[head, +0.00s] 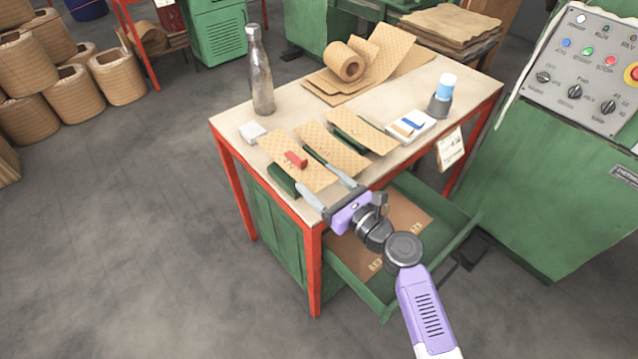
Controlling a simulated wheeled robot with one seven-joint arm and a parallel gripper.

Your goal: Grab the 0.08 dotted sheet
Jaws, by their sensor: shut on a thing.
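Three tan dotted sheets lie side by side at the table's near edge: a left sheet (277,144), a middle sheet (332,148) and a right sheet (364,131). A red block (296,160) rests on the left sheet. Dark green supports show under the sheets. No 0.08 marking is readable on any of them. My gripper (315,180) reaches over the near edge, with its two grey fingers on either side of the left sheet's near end. It is shut on that sheet, which still lies at table level. The exact contact is too small to see.
An open green drawer (447,243) juts out below.

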